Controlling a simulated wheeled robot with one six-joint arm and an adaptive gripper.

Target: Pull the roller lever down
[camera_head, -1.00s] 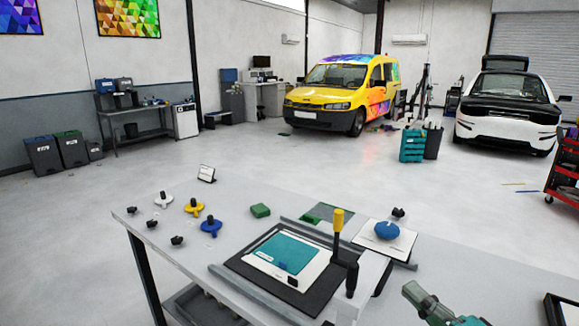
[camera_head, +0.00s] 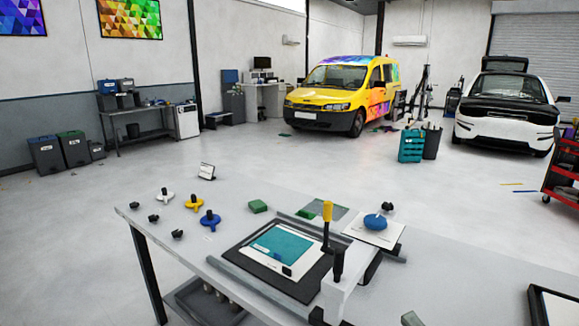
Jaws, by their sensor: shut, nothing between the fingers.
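The lever has a yellow grip (camera_head: 327,211) on a thin black shaft and stands close to upright at the right side of the black board. A white block (camera_head: 340,292) with a dark upright post (camera_head: 338,263) stands nearer to me. The black board (camera_head: 240,263) carries a white-framed teal sheet (camera_head: 281,248). My gripper is not in view. Only a small grey-green part, probably of my arm, shows at the bottom edge, right of the white block and apart from the lever.
A white plate (camera_head: 388,238) with a blue knob (camera_head: 375,222) lies right of the lever. A green block (camera_head: 258,206), a blue knob piece (camera_head: 210,219) and a yellow one (camera_head: 195,203) stand on the left of the table. The table's right part (camera_head: 470,275) is mostly bare.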

